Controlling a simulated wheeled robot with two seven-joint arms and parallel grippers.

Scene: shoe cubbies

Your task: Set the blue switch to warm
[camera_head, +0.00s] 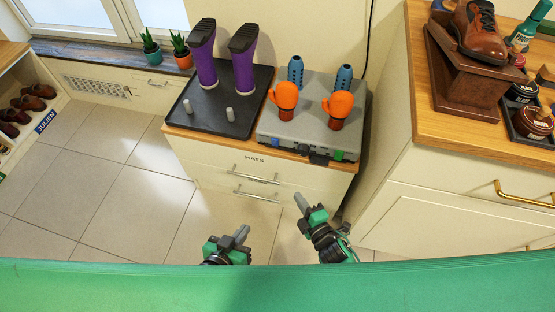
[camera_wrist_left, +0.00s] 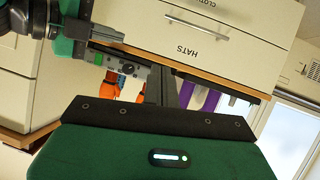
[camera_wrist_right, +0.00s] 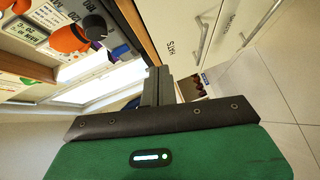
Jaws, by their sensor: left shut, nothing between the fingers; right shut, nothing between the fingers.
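The grey dryer unit (camera_head: 310,122) sits on the low cabinet, with controls along its front edge. The small blue switch (camera_wrist_right: 118,52) shows on that front in the right wrist view, beside a black round knob (camera_wrist_right: 95,27). Its setting is too small to read. A green control (camera_head: 338,155) is on the right of the front. My left gripper (camera_head: 244,231) is shut and empty, low in front of the cabinet. My right gripper (camera_head: 299,199) is shut and empty, in front of the drawers and below the unit, apart from the switch.
Orange gloves (camera_head: 286,97) and blue inserts (camera_head: 295,71) stand on the unit. Purple boots (camera_head: 244,66) stand on a black tray (camera_head: 215,106) to its left. A taller cabinet (camera_head: 440,180) stands close on the right. The floor at left is clear.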

